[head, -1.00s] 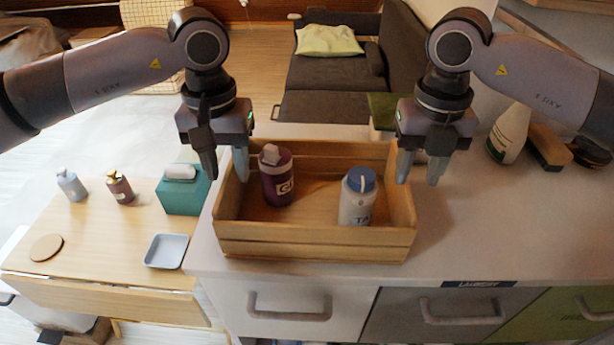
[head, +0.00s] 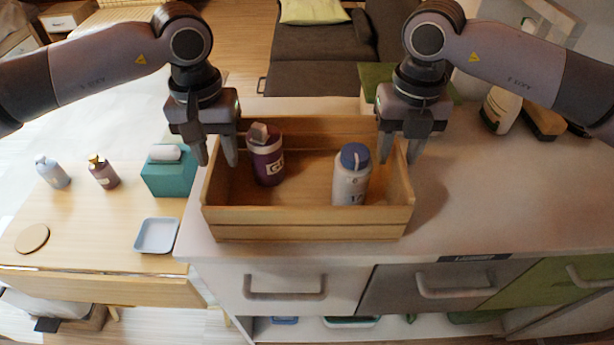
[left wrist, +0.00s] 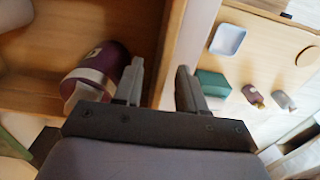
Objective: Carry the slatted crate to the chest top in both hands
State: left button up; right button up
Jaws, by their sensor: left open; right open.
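The slatted wooden crate (head: 310,222) stands on the white chest top (head: 480,215). It holds a purple bottle (head: 266,158) at its left and a white bottle with a blue cap (head: 351,178) at its right. My left gripper (head: 216,158) is open at the crate's left end wall; in the left wrist view its fingers (left wrist: 160,88) sit on either side of that wall (left wrist: 172,50). My right gripper (head: 399,155) is open at the right end wall, its fingers apart across the rim. Whether either gripper touches the wood I cannot tell.
A lower wooden table (head: 90,235) on the left carries a teal tissue box (head: 168,176), a pale tray (head: 156,235), small bottles and a round coaster (head: 32,239). A white bottle (head: 499,108) and a brush (head: 543,122) stand at the back right. The chest top right of the crate is clear.

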aim_at(220, 164)
pick_arm(q)
jog(key=shift+f, duration=1.7)
pick_arm(e)
jog(key=shift+f, duration=1.7)
pick_arm(q)
grip_shut()
pick_arm(e)
grip_shut()
pick_arm(q)
jog(key=shift+r, duration=0.1)
pick_arm(e)
jog(key=shift+r, duration=0.1)
